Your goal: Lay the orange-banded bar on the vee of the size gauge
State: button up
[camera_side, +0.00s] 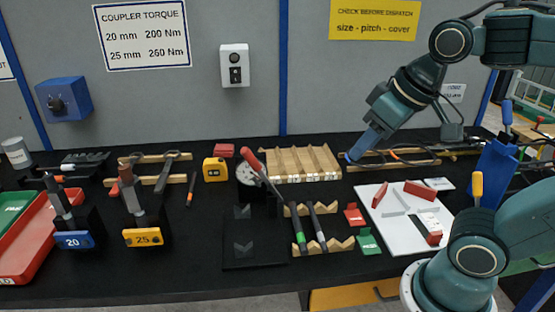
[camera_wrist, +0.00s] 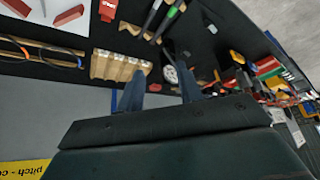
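Two dark bars lie side by side across the notched wooden rack (camera_side: 301,209). One bar (camera_side: 298,228) has a green band at its near end; the other bar (camera_side: 316,226) has a pale near end. I cannot make out an orange band on either. Left of the rack is a black plate with small vee blocks (camera_side: 243,248), and a round dial (camera_side: 247,173) stands behind it; these look like the size gauge. My gripper (camera_side: 355,157) is above the back of the bench, right of and behind the bars. In the wrist view its blue fingers (camera_wrist: 160,88) are apart with nothing between.
A slatted wooden block (camera_side: 301,163) lies near my gripper. A white board (camera_side: 390,228) with red and grey pieces is right of the rack. Red and green clips (camera_side: 368,242) lie between them. Tool stands (camera_side: 143,237) and a red tray (camera_side: 37,246) are at left.

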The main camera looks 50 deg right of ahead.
jog(key=w+a+r+m+g+h, duration=0.1)
jog(key=w+r+m, duration=0.1)
jog(key=w, duration=1.1)
jog(key=w+a+r+m+h, duration=0.1)
jog(key=w+m, duration=0.1)
jog(key=w, duration=1)
jog(key=w+a+f+m, duration=0.1)
jog(key=w+a+f, duration=0.2)
jog(key=w+f, duration=0.2)
jog(key=w+a+f+m, duration=0.2)
jog(key=w+f, duration=0.3)
jog(key=w, duration=0.2)
jog(key=w+a+f+m+g+h, duration=0.1)
jog(key=w+a+f, duration=0.2)
jog(key=w+f, duration=0.2)
jog(key=shift+w+a+f, duration=0.35)
jog(key=shift+w+f, duration=0.05)
jog(key=shift+f, duration=0.05)
send_over(190, 193)
jog(key=shift+a+f, duration=0.1)
jog(key=shift+f, duration=3.85)
jog(key=shift+f, duration=0.1)
